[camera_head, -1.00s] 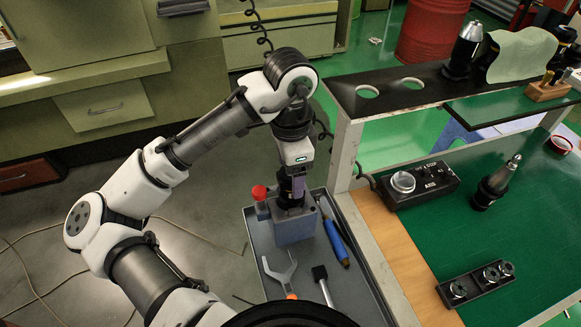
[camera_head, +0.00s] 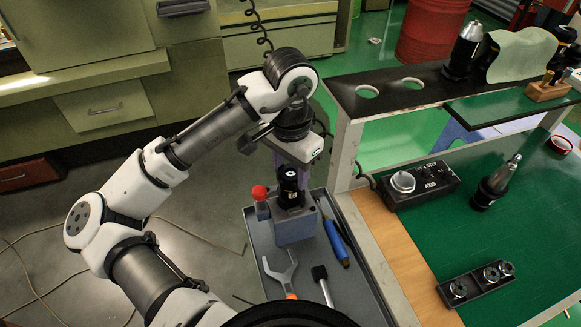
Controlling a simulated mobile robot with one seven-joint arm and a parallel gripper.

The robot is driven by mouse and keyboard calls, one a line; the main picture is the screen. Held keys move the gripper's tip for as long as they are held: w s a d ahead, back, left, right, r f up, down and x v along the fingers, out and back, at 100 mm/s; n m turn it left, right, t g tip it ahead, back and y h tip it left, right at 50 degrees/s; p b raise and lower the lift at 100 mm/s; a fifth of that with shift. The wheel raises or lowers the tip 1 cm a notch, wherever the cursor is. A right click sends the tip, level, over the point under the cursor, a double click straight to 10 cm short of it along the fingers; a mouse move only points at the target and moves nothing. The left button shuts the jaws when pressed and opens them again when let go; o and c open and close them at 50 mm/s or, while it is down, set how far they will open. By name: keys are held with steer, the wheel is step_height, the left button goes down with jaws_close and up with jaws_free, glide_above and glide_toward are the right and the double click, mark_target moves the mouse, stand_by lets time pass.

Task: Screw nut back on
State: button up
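A grey-blue block (camera_head: 295,226) with a red knob (camera_head: 259,193) stands in the grey tray. A black cylindrical tool holder (camera_head: 290,187) sits upright in the block. Whether a nut is on its top is too small to tell. My gripper (camera_head: 291,160) points down right above the holder. Its body lies slantwise across the view, and its fingers are hidden or too small to read, so I cannot tell whether it touches the holder. A fork-shaped wrench (camera_head: 281,271) with an orange handle end lies in the tray in front of the block.
A blue-handled tool (camera_head: 336,243) and a black-headed brush-like tool (camera_head: 322,283) lie in the tray (camera_head: 366,292). On the green table are a control box (camera_head: 425,184), a tapered holder (camera_head: 496,184) and a black rack (camera_head: 476,284) with several metal rings. The cart frame (camera_head: 346,150) stands close right of my gripper.

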steer(key=c, duration=0.6)
steer(key=m, duration=0.6)
steer(key=shift+m, duration=0.3)
steer(key=shift+c, duration=0.2)
steer(key=o, duration=1.4)
steer(key=shift+c, duration=0.2)
